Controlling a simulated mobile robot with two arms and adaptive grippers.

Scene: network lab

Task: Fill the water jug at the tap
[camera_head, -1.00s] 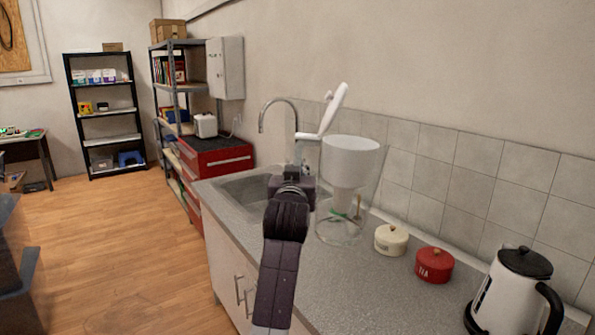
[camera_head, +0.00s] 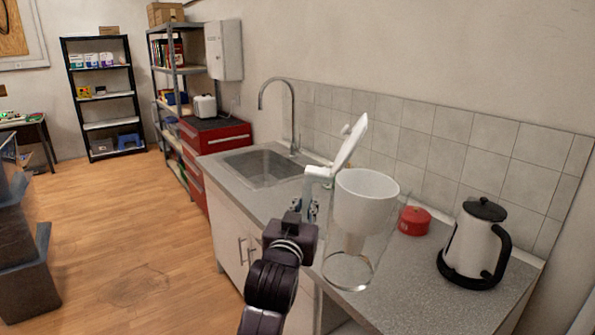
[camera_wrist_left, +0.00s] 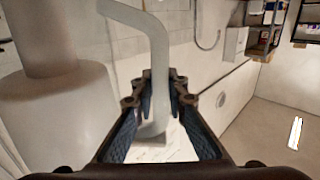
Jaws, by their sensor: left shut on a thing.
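The water jug (camera_head: 346,268) is a clear pitcher with a white funnel-like insert (camera_head: 366,203) and a white lid (camera_head: 350,146) tilted up. It looks upright, near the counter's front edge; I cannot tell whether its base touches the counter. My left gripper (camera_head: 306,208) is shut on its white handle (camera_wrist_left: 158,85), at the jug's left side. In the left wrist view the handle passes between the fingers, with the white insert (camera_wrist_left: 55,115) at left. The curved metal tap (camera_head: 292,105) stands behind the sink (camera_head: 262,166), left of the jug. My right gripper is not in view.
A red tin (camera_head: 414,221) and a white and black kettle (camera_head: 478,245) stand on the counter right of the jug. A tiled wall (camera_head: 430,130) bounds the counter at the back. The counter (camera_head: 232,182) is clear around the sink's front.

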